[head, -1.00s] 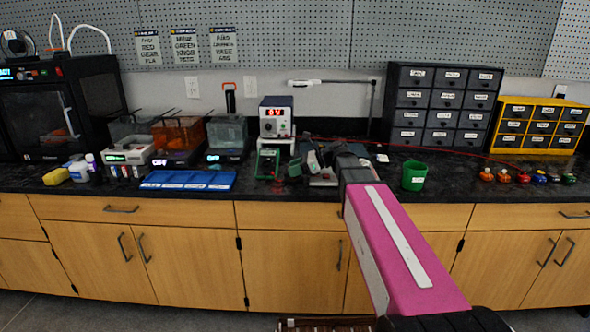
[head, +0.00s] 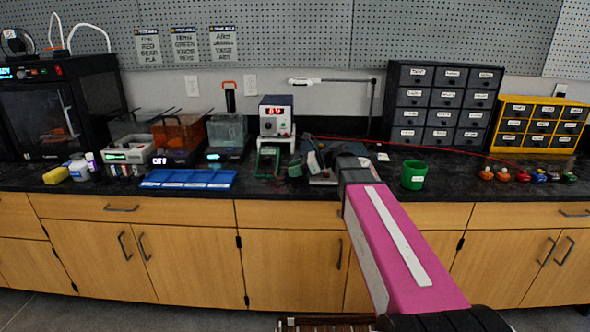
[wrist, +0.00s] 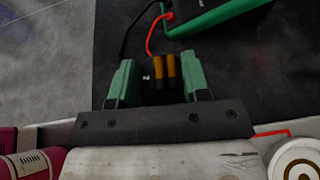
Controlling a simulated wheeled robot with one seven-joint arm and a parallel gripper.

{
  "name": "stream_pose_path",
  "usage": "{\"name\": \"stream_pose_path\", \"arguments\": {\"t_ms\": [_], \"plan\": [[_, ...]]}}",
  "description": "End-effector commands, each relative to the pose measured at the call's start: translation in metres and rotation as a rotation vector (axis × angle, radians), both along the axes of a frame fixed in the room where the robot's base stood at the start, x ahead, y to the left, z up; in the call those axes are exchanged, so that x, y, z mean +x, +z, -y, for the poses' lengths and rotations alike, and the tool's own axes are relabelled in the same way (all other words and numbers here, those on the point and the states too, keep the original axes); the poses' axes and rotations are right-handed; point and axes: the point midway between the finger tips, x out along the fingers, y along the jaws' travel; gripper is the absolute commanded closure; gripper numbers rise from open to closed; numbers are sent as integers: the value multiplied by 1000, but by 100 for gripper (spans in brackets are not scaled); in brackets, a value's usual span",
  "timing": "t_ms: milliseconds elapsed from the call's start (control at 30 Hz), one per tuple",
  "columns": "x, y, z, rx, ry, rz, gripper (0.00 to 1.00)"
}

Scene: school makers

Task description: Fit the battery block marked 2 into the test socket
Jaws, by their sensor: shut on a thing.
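In the wrist view, the battery block (wrist: 160,78) is dark with orange-gold cells and a pale mark that looks like a 2. It sits between the green fingers of my gripper (wrist: 157,68), which is shut on it. A red wire (wrist: 149,42) and a black wire run from just beyond the block to a green-edged meter (wrist: 215,15). The test socket cannot be made out; the block and fingers cover that spot, so I cannot tell whether the block is seated.
On the black bench, a blue tray (head: 188,179) lies left and a green cup (head: 414,174) stands right of my arm. A power supply (head: 276,117) with a red display is behind. Drawer cabinets (head: 446,105) stand at the back right.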

Motion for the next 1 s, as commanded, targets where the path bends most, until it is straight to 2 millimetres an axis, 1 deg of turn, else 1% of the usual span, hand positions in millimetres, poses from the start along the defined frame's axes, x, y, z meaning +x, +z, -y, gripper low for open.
{"name": "stream_pose_path", "arguments": {"t_ms": [700,1000], "plan": [[0,15,0,0,0,0,81],[0,16,0,0,0,-1,81]]}}
